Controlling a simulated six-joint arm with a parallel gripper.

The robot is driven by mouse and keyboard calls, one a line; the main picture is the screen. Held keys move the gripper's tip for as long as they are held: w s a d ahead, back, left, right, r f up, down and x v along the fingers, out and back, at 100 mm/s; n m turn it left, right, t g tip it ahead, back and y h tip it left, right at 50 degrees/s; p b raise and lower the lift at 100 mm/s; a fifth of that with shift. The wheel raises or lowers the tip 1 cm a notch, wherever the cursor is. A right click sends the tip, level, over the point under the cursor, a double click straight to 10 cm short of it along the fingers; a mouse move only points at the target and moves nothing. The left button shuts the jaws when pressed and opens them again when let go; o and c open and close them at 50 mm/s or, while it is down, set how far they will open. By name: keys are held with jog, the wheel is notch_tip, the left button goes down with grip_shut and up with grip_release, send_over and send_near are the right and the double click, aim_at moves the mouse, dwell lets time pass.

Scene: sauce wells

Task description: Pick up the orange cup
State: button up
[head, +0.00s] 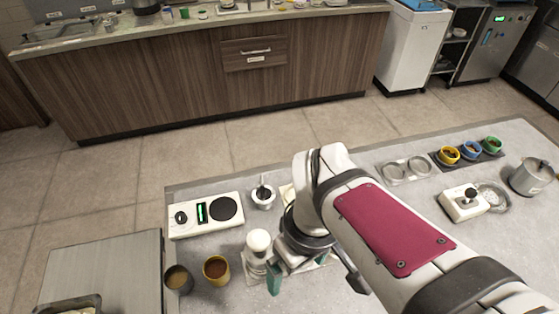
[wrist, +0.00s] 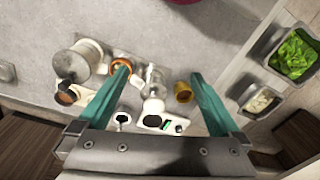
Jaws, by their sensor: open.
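In the wrist view a round thing with an orange rim (wrist: 113,67), likely the orange cup, lies by the tip of the left finger, which partly covers it. I cannot pick it out in the head view, where my arm covers that area. My gripper (wrist: 160,72) is open and empty, with its teal fingers wide apart. It also shows low in the head view (head: 300,278), partly hidden by my arm. A yellow-brown cup with brown contents (head: 216,270) stands left of my gripper, and a darker cup (head: 178,280) stands beside it.
A white-capped bottle (head: 258,242) stands close to my gripper. At the right are a tray with yellow, blue and green cups (head: 447,164), a white device (head: 458,206) and a pot (head: 533,178).

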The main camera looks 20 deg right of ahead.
jog(key=w+d+f+n+h, duration=0.3)
jog(key=w+n, duration=0.7)
jog(key=n, duration=1)
jog(key=shift+n+t+y, duration=0.4)
jog(key=shift+y, duration=0.1)
jog(key=f, duration=0.5)
jog(key=w+d+f, duration=0.1)
jog(key=f, duration=0.4)
jog(key=d+f, duration=0.1)
jog(key=f, duration=0.5)
jog(key=shift+w+d+f, duration=0.1)
jog(key=shift+w+d, duration=0.05)
jog(key=shift+d, duration=0.1)
jog(key=c, duration=1.3)
